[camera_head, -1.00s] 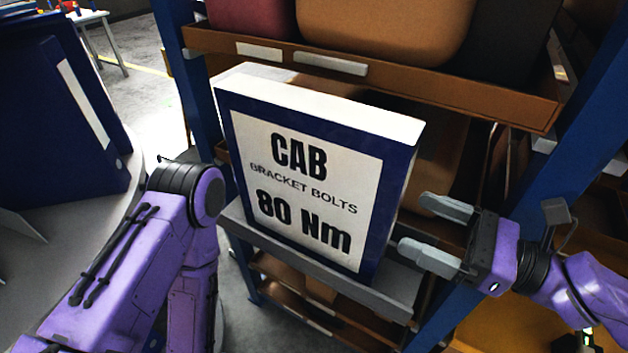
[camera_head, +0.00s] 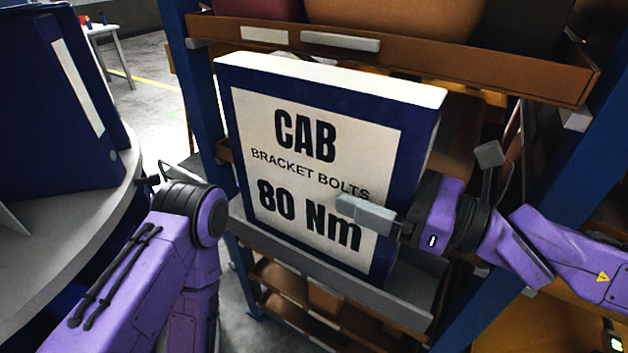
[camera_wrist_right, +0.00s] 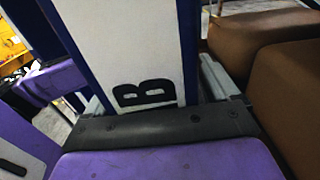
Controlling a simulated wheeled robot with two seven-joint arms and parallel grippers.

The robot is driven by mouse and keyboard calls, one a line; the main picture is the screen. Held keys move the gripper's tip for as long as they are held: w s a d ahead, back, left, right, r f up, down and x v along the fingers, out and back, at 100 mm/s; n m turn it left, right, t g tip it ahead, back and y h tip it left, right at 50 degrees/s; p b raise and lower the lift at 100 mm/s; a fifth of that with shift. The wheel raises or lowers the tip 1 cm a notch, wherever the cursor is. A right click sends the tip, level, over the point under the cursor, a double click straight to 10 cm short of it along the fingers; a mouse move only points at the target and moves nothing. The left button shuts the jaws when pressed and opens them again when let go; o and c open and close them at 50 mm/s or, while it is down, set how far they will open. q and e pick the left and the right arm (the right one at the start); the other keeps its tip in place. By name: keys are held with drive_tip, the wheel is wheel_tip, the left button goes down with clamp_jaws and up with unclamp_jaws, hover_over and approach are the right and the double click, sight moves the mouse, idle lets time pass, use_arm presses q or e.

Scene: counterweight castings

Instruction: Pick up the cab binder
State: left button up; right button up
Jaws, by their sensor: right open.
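The cab binder (camera_head: 318,115), a dark blue binder with a white label reading CAB BRACKET BOLTS 80 Nm, stands upright on a grey ledge (camera_head: 400,308) of the rack. My right gripper (camera_head: 368,214) is open at the binder's lower right side. One grey finger lies in front of the label, over its lower right part; the other finger is hidden, apparently behind the binder. In the right wrist view the binder's label (camera_wrist_right: 122,45) with the letter B fills the middle, and a grey finger (camera_wrist_right: 215,75) is beside it. My left gripper is out of view.
A blue-framed rack (camera_head: 202,115) with brown shelves holding large castings (camera_head: 390,22) stands behind the binder. Other dark blue binders (camera_head: 45,110) stand on a round grey table (camera_head: 120,200) at left. A white table (camera_head: 100,32) is far back left.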

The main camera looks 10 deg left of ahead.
drive_tip(key=shift+s+d+r, duration=0.1)
drive_tip(key=c, duration=0.4)
clamp_jaws()
